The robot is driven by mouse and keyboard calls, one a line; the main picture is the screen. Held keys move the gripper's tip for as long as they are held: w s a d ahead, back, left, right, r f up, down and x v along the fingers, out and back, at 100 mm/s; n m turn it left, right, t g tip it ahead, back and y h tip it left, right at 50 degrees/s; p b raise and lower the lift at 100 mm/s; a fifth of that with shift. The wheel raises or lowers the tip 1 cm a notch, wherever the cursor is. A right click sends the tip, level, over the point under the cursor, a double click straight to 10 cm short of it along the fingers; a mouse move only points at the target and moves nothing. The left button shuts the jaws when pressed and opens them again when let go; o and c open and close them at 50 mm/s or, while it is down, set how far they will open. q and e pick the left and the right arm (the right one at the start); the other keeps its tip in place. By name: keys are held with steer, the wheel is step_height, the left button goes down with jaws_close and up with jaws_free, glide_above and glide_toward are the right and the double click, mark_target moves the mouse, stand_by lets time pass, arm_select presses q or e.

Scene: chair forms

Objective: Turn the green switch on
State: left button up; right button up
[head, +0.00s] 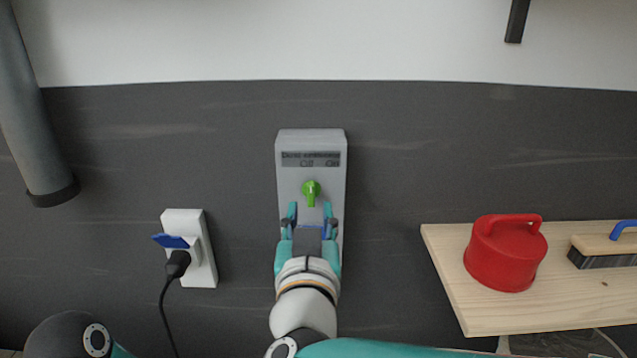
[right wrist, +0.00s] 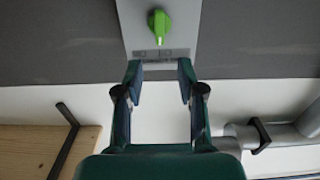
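The green switch (head: 311,190) is a rotary knob on a grey wall-mounted box (head: 312,141). A dark label strip above it carries "Off" on the left and "On" on the right. My right gripper (head: 310,212) is open and empty just below the knob, with one finger to each side. In the right wrist view the knob (right wrist: 159,24) lies beyond the open fingertips (right wrist: 160,72), apart from them. My left gripper is not in view.
A white socket (head: 203,262) with a blue lid and a black plug with cable is on the wall at left. A wooden shelf (head: 455,285) at right holds a red lidded container (head: 506,255) and a brush (head: 605,250). A grey pipe (head: 35,130) hangs at upper left.

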mark_target(311, 188)
steer(key=w+p, duration=0.1)
steer(key=w, duration=0.7)
steer(key=shift+w+p, duration=0.15)
steer(key=shift+p, duration=0.25)
